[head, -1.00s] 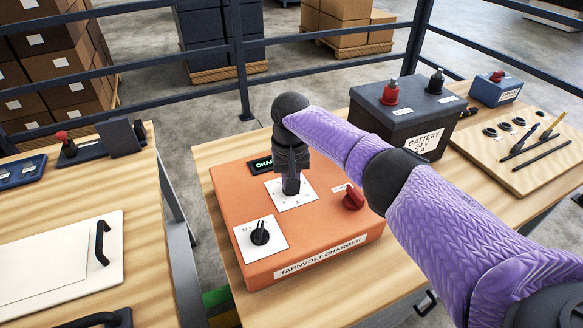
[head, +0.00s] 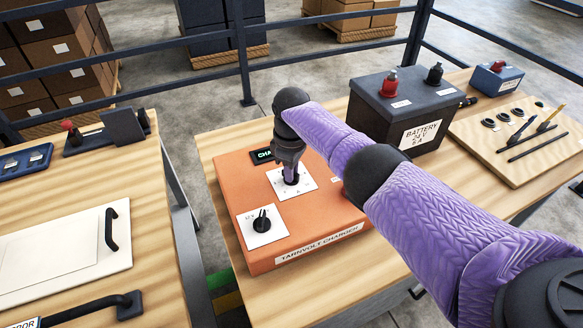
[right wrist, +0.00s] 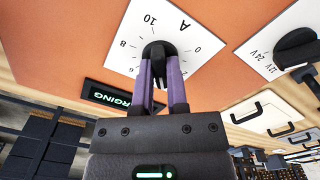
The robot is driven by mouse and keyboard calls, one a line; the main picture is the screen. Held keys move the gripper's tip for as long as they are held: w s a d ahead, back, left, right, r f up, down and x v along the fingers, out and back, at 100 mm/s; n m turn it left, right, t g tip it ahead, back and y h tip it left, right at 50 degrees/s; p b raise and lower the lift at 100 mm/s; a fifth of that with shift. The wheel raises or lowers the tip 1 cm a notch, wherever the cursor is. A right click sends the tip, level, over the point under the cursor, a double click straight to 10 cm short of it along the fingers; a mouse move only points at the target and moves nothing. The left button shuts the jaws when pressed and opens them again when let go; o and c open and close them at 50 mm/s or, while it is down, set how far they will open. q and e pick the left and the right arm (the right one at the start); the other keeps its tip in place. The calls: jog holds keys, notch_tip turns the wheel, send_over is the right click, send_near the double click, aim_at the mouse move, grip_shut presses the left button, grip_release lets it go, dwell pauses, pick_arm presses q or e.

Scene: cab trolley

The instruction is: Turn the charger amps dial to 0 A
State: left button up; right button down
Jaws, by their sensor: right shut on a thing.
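The orange charger (head: 232,200) sits on the wooden bench, labelled TARNVOLT CHARGER. Its amps dial (right wrist: 158,50) is a black knob on a white plate (right wrist: 205,50) marked A, with 0, 6, 8 and 10 readable in the right wrist view. The fingers cover much of the dial, and I cannot tell which number it points at. My right gripper (right wrist: 160,75) is shut on the amps dial from above; it also shows in the head view (head: 291,177). The display (right wrist: 122,99) is lit green, partly hidden, ending in "RGING". My left gripper is out of view.
A second black dial (head: 262,223), marked 12 V and 24 V, is nearer the front of the charger. A dark battery (head: 400,112) stands behind right. A board with pens (head: 520,140) is at far right. A separate bench with a white panel (head: 65,250) is left.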

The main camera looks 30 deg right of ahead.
jog(key=n, duration=1.8)
jog(key=shift+b, duration=0.3)
jog(key=shift+n, duration=0.6)
jog(key=shift+w, duration=0.1)
jog(key=c, duration=0.6)
grip_release()
jog(key=shift+c, duration=0.2)
